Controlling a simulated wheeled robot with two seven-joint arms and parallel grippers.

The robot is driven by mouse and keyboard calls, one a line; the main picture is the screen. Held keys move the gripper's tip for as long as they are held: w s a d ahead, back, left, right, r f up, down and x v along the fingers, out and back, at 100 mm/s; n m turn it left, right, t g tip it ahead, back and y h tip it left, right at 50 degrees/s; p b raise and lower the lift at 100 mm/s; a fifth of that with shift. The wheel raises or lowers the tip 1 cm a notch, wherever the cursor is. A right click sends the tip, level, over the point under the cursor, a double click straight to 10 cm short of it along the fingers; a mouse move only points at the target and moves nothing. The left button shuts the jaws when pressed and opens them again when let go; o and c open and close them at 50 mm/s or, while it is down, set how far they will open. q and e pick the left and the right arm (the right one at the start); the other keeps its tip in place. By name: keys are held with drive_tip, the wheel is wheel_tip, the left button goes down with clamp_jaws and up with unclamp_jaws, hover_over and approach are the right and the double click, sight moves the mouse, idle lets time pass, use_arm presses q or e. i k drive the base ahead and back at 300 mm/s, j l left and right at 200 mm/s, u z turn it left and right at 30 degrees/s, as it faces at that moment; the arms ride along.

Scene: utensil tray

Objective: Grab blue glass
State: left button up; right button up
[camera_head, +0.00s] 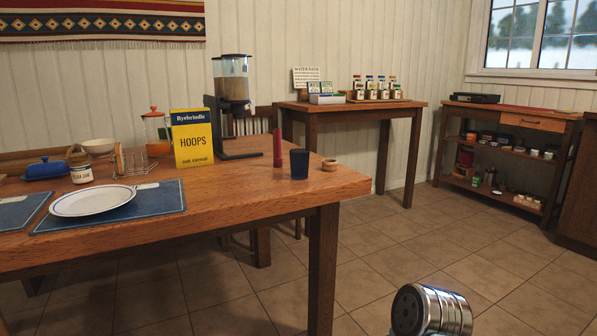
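The blue glass (299,164) is a small, dark blue tumbler. It stands upright near the right end of the wooden dining table (250,198), close to the edge. Nothing is touching it from above, and it shows in full. Neither gripper's fingers are in view, so no hand is at the glass.
A red cylinder (277,148) stands just left of the glass, and a small wooden cup (329,164) just right. A yellow box (192,138), a dispenser (233,100) and a plate (92,200) are further left. The floor (400,240) right of the table is open.

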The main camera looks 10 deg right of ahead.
sight(300, 158)
drive_tip(key=i+l, duration=0.1)
drive_tip(key=l, duration=0.3)
drive_tip(key=i+l, duration=0.1)
drive_tip(key=l, duration=0.35)
drive_tip(key=i+l, duration=0.1)
drive_tip(key=l, duration=0.3)
drive_tip(key=i+l, duration=0.1)
drive_tip(key=l, duration=0.3)
drive_tip(key=i+l+z, duration=0.1)
drive_tip(key=l, duration=0.35)
